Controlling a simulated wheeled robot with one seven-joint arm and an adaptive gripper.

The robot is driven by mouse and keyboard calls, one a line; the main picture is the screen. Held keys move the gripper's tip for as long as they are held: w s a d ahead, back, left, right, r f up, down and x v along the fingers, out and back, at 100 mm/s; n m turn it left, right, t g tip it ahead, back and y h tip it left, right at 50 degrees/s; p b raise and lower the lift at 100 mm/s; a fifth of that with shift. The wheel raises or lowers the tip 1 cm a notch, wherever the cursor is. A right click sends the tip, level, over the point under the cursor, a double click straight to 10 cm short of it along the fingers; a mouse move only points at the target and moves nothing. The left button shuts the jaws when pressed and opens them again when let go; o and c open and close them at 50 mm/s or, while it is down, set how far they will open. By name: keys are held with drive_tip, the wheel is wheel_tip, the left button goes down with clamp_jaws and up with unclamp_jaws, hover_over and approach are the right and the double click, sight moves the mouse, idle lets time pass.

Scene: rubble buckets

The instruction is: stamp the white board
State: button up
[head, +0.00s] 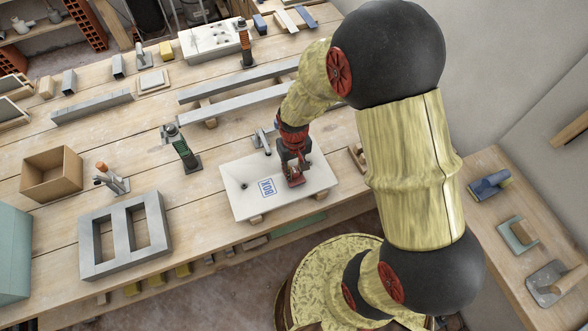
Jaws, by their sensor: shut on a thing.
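The white board (238,204) lies near the front edge of the workbench, raised on small wooden blocks. A blue framed print (267,187) with letters shows on it, left of my gripper. My gripper (293,166) points down over the right half of the board. It is shut on a stamp whose red base (296,182) shows below the fingers. The base is at or just above the board's surface; I cannot tell whether it touches. The fingers hide most of the stamp's handle.
A dark green upright tool (183,150) stands behind the board. Long grey bars (235,103) lie farther back. A side table (485,225) holding trowels is at the right.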

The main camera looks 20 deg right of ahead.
drive_tip(key=shift+f, duration=0.55)
idle(1.2)
drive_tip(key=shift+r, duration=0.1)
drive_tip(key=shift+r+p, duration=2.4)
drive_tip(key=shift+r, duration=1.05)
